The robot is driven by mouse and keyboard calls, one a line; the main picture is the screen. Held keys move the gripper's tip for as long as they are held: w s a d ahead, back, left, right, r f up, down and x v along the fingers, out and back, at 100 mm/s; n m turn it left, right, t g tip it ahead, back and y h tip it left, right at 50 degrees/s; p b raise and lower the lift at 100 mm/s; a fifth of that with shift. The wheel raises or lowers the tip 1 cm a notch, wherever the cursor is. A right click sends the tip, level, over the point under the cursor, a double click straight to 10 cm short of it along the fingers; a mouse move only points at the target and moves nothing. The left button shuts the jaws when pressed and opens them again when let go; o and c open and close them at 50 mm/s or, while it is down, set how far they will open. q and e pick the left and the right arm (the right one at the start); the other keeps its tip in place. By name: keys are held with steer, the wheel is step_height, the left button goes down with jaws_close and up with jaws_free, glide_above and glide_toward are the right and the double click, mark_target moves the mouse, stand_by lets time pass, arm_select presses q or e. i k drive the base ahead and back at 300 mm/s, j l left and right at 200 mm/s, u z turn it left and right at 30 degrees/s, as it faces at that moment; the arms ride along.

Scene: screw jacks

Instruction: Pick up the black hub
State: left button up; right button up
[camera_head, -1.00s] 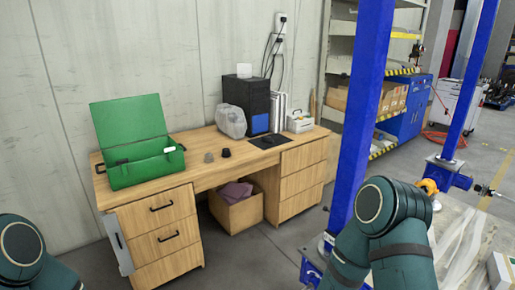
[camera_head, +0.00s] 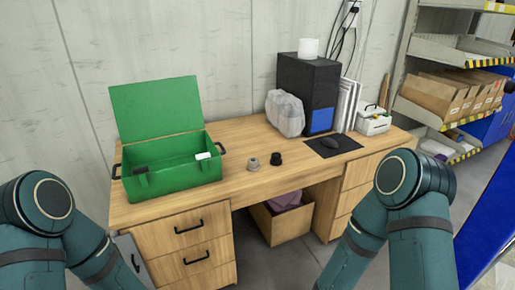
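The black hub (camera_head: 276,159) is a small dark round piece standing on the wooden desk (camera_head: 238,186), right of the open green toolbox. A similar grey piece (camera_head: 253,164) stands just to its left, apart from it. Nothing covers the hub. My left arm shows at the lower left and my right arm at the lower right, both in front of the desk. Neither gripper is in view.
The open green toolbox (camera_head: 168,181) stands at the desk's left. A plastic-wrapped item (camera_head: 285,113), a black computer tower (camera_head: 309,92) and a mouse (camera_head: 331,142) on a dark pad are at the right. A cardboard box (camera_head: 282,226) is under the desk. Bare desktop lies around the hub.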

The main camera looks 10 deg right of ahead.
mark_target(276, 160)
steer(key=i+j+z, duration=0.1)
steer(key=i+z, duration=0.35)
steer(key=i+j+z, duration=0.3)
steer(key=i+z, duration=0.2)
steer(key=i, duration=0.1)
